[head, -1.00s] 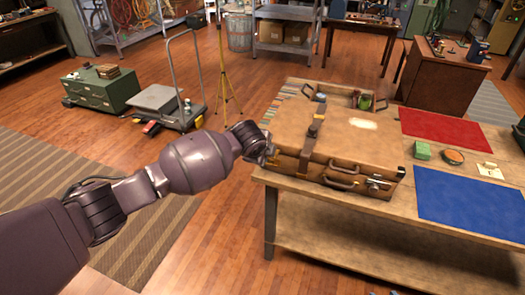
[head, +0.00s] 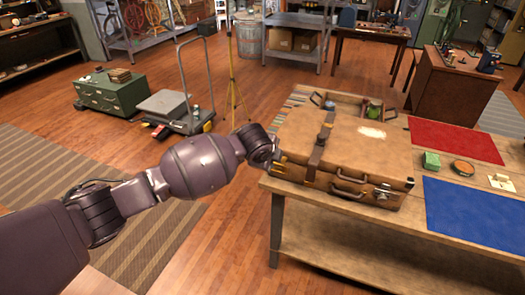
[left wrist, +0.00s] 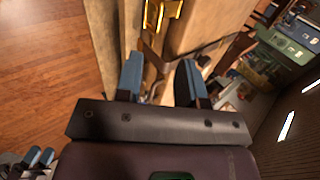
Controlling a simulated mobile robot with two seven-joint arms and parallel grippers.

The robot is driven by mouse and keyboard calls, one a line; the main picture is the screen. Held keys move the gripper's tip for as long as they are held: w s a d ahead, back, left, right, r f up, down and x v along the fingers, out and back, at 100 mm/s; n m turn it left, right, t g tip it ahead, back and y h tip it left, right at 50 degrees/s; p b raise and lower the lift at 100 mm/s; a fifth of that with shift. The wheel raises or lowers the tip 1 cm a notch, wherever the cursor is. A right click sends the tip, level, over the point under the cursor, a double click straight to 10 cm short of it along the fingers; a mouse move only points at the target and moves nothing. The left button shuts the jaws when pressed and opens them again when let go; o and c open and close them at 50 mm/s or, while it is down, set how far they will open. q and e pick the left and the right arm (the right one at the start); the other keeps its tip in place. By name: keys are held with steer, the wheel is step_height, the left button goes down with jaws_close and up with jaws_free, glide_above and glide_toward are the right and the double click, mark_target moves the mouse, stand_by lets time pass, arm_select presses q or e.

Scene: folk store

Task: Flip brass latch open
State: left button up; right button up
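A brown leather suitcase (head: 335,150) lies flat on the wooden table, its lid down. A brass latch (head: 281,168) sits at the left end of its front side. In the left wrist view the brass latch (left wrist: 160,13) shows at the top edge, beyond the fingertips; whether it is fastened I cannot tell. My left gripper (head: 274,160) is beside the suitcase's left front corner, close to the latch. Its two blue-tipped fingers (left wrist: 160,75) are apart with nothing held between them. My right gripper (left wrist: 39,157) shows small at the lower left of the left wrist view, fingers apart.
A strap (head: 318,148) crosses the lid. The floor left of the table is open.

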arm_select(q)
steer(key=v, duration=0.9)
steer(key=shift+f, duration=0.1)
stand_by(0.5)
steer(key=w+d+r+n+t+h, duration=0.2)
steer(key=d+r+n+t+h, duration=0.15)
steer(key=r, duration=0.35)
steer(key=s+a+f+n+t+y+b, duration=0.1)
steer(key=s+a+f+n+t, duration=0.1)
steer(key=s+a+f+n, duration=0.6)
steer(key=s+a+f+n+t+y+b, duration=0.1)
steer(key=s+a+f+n+t, duration=0.2)
steer(key=s+a+f+n, duration=0.5)
steer(key=s+a+f+g+y, duration=0.2)
steer(key=s+a+f, duration=0.3)
steer(key=s+f, duration=0.3)
steer(key=s+a+f+n+g+y, duration=0.1)
steer(key=s+a+f+g+y, duration=0.1)
steer(key=s+a+f, duration=0.3)
steer(key=s+f, duration=0.3)
steer(key=f, duration=0.1)
steer(key=shift+s+f+b, duration=0.3)
steer(key=shift+b, duration=0.05)
